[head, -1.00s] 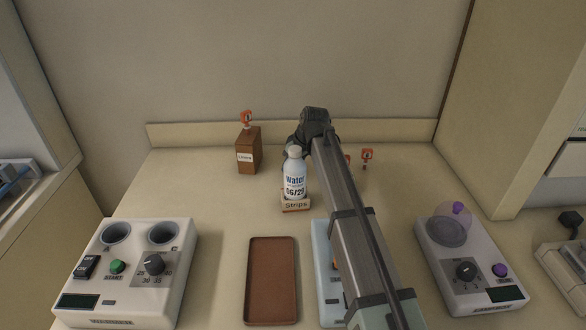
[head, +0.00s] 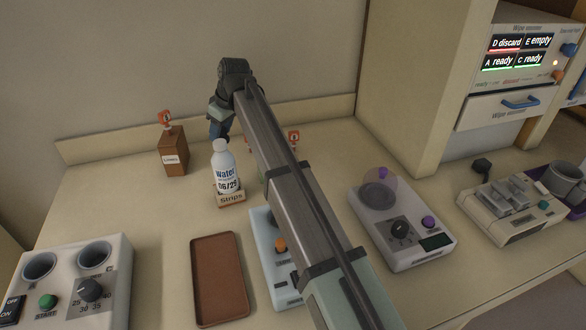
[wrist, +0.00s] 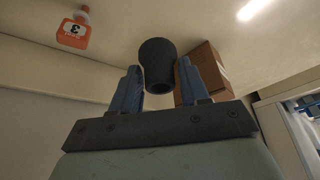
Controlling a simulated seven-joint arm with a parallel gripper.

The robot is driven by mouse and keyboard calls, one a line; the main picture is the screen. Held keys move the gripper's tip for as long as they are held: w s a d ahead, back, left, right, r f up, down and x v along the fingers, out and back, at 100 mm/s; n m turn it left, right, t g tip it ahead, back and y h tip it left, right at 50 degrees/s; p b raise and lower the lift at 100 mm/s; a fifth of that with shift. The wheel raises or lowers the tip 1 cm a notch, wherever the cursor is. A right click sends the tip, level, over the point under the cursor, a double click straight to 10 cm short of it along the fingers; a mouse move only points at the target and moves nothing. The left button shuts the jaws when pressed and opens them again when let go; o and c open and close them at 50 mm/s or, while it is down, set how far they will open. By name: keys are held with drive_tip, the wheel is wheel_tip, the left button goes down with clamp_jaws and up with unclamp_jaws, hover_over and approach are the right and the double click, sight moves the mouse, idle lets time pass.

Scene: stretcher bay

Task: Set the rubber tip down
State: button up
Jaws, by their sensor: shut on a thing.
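The rubber tip (wrist: 157,64) is a dark, flared, hollow piece. In the wrist view it sits between the two blue fingers of my gripper (wrist: 158,82), which is shut on it. In the head view my gripper (head: 219,128) is at the back of the counter, behind the water bottle and right of the brown wooden block, with its blue fingers partly showing. The tip cannot be made out in the head view.
A water bottle (head: 224,172) stands at the Strips holder (head: 231,199). A brown block (head: 173,153) with a red tag is left of it. A brown tray (head: 219,280) lies empty in front. Devices (head: 405,225) stand to the right.

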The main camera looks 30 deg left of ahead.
drive_tip(key=w+d+r+m, duration=0.1)
drive_tip(key=w+d, duration=0.3)
drive_tip(key=d, duration=0.4)
drive_tip(key=w+d+m+t, duration=0.1)
drive_tip(key=w+d, duration=0.4)
drive_tip(key=d, duration=0.3)
drive_tip(key=w+d+r+m, duration=0.1)
drive_tip(key=w+d, duration=0.3)
drive_tip(key=d, duration=0.5)
drive_tip(key=s+d+f+n+g, duration=0.1)
drive_tip(key=s+d+f+n, duration=0.15)
drive_tip(key=s, duration=0.25)
drive_tip(key=shift+n, duration=0.35)
drive_tip(key=shift+s+f, duration=0.15)
drive_tip(key=shift+f, duration=4.45)
drive_tip(key=o, duration=1)
drive_tip(key=shift+f, duration=0.15)
drive_tip(key=shift+o, duration=0.2)
